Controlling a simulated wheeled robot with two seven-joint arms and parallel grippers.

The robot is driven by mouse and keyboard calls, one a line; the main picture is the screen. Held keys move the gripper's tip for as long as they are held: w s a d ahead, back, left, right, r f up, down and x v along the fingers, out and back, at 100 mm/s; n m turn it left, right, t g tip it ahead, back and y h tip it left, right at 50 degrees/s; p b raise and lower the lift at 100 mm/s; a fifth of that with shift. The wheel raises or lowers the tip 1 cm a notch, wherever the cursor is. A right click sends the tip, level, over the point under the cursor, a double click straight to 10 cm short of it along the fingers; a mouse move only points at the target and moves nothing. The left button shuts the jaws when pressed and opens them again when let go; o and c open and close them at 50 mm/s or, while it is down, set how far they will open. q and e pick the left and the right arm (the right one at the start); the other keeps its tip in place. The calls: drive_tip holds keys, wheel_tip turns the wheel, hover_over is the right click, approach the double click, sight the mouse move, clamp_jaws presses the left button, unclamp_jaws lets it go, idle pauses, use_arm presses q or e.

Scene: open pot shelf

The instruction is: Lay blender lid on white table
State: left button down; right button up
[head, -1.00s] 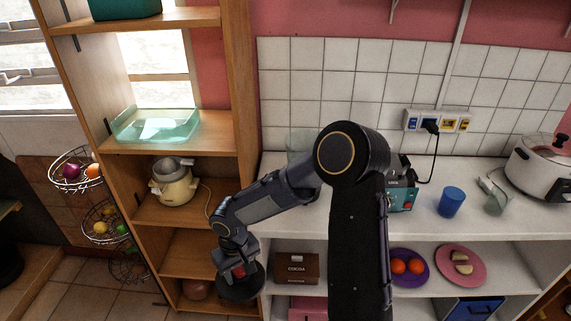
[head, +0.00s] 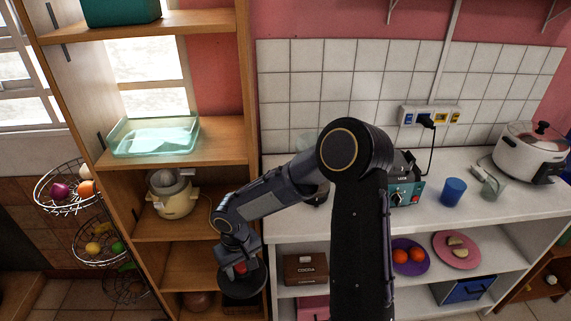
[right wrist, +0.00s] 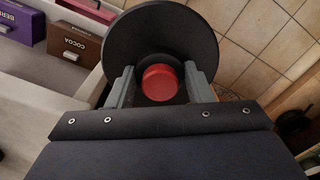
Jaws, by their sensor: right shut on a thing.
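My right gripper (head: 238,270) is shut on the red knob of a black round lid, the blender lid (head: 247,284). The right wrist view shows the lid's dark disc (right wrist: 160,32) beyond the fingers and the red knob between my fingertips (right wrist: 161,82). The lid is held in the air in front of the lower wooden shelves, below the height of the white table's top (head: 430,217). The white table runs along the tiled wall, to the right of the lid; my own arm hides part of it. My left gripper is not in view.
A blue cup (head: 453,191), a toaster-like appliance (head: 406,193) and a white cooker (head: 530,152) stand on the table. A cocoa box (head: 305,268) sits under it, right of the lid. The wooden shelf (head: 192,228) stands left. Bare tabletop shows near the front edge.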

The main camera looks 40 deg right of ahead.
wheel_tip(320, 180, up, 3)
drive_tip(key=p, duration=0.2)
drive_tip(key=shift+r+p, duration=0.15)
drive_tip(key=shift+p, duration=0.2)
drive_tip(key=shift+s, duration=0.1)
